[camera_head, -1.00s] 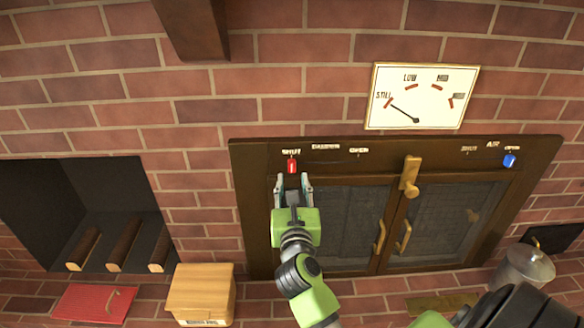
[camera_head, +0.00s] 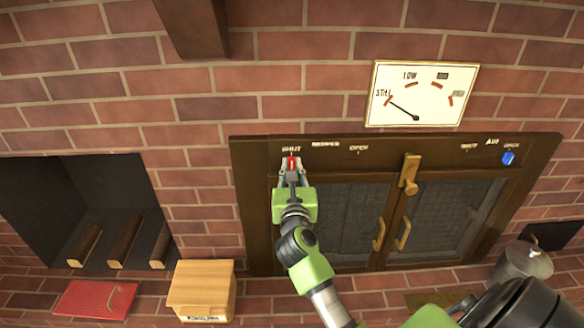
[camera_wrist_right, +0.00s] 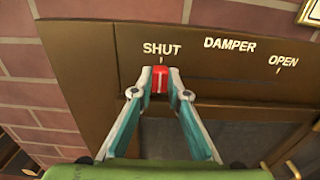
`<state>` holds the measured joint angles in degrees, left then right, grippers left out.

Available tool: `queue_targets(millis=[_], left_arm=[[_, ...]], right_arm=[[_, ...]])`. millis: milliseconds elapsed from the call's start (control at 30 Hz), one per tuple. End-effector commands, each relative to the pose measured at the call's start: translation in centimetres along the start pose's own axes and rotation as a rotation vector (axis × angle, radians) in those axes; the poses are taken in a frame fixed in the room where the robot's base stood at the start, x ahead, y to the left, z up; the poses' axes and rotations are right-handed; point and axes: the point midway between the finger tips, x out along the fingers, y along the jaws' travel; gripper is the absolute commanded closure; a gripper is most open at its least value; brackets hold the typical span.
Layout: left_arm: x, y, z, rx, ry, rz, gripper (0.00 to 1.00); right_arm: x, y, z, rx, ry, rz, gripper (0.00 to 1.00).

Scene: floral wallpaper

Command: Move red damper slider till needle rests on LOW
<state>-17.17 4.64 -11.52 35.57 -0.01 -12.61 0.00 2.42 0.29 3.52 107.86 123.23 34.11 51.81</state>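The red damper slider (camera_head: 291,163) is at the SHUT end of its track on the brown metal panel. The DAMPER and OPEN labels lie to its right in the right wrist view. My right gripper (camera_head: 291,166) is at the slider, with its fingertips closed against both sides of the red knob (camera_wrist_right: 160,79). The white dial (camera_head: 421,96) is on the bricks above the panel. Its needle (camera_head: 403,109) points at STILL, left of the LOW mark. My left gripper is not in view.
A blue AIR slider (camera_head: 508,158) is at the panel's right end. A brass latch (camera_head: 409,174) and two handles are on the glazed doors below. A wooden box (camera_head: 202,288), a red book (camera_head: 95,299) and a log niche are at left. A metal pot (camera_head: 522,262) is at right.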

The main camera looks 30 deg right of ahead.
Motion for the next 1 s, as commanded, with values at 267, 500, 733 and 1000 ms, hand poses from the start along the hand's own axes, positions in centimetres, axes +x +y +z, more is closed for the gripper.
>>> queue_targets(millis=[267,500,733,1000], left_arm=[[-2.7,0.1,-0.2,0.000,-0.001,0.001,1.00],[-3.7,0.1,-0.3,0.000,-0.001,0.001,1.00],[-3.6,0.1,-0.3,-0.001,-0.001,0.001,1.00],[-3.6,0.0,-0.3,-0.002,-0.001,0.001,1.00]], right_arm=[[0.0,-4.7,0.3,-0.006,0.004,-0.004,1.00],[0.0,-8.1,0.0,-0.002,0.003,-0.002,1.00],[0.0,-8.2,-0.1,0.001,0.002,-0.001,1.00],[0.0,-8.1,-0.1,0.000,0.001,0.000,0.68]])
